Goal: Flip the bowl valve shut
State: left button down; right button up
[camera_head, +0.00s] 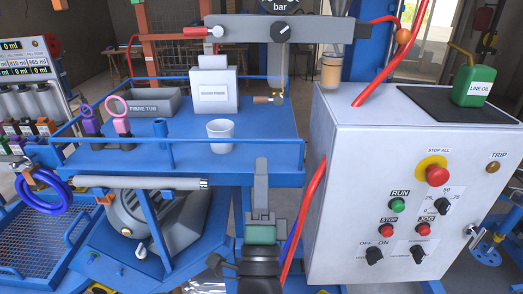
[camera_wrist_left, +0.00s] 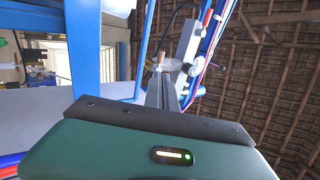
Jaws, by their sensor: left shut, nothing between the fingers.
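A small brass valve (camera_head: 267,99) sits at the back right of the blue deck, at the foot of a clear upright tube. A thin upright part rises at its right end; the lever's setting is too small to tell. In the left wrist view a brass fitting (camera_wrist_left: 168,65) shows just beyond the fingertips. My left gripper (camera_head: 262,162) points up and away from below, at the deck's front edge, with fingers together and empty. It also shows in the left wrist view (camera_wrist_left: 166,82). In the head view it is apart from the valve. My right gripper is not in view.
The blue deck (camera_head: 180,127) carries a white cup (camera_head: 220,135), a fibre tub (camera_head: 150,101) and a white box (camera_head: 214,90). A blue rail borders the deck. The white control cabinet (camera_head: 345,180) stands close on the right, with a red hose (camera_head: 307,210) along its left side.

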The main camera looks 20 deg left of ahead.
aim_at(261, 103)
pick_arm(q)
jog(key=p+x, duration=0.4)
jog(key=x, duration=0.7)
jog(key=shift+s+r+p, duration=0.1)
jog(key=shift+p, duration=0.3)
jog(key=shift+w+a+r, duration=0.15)
jog(key=shift+w+r, duration=0.05)
jog(key=shift+w, duration=0.3)
jog(key=shift+w, duration=0.1)
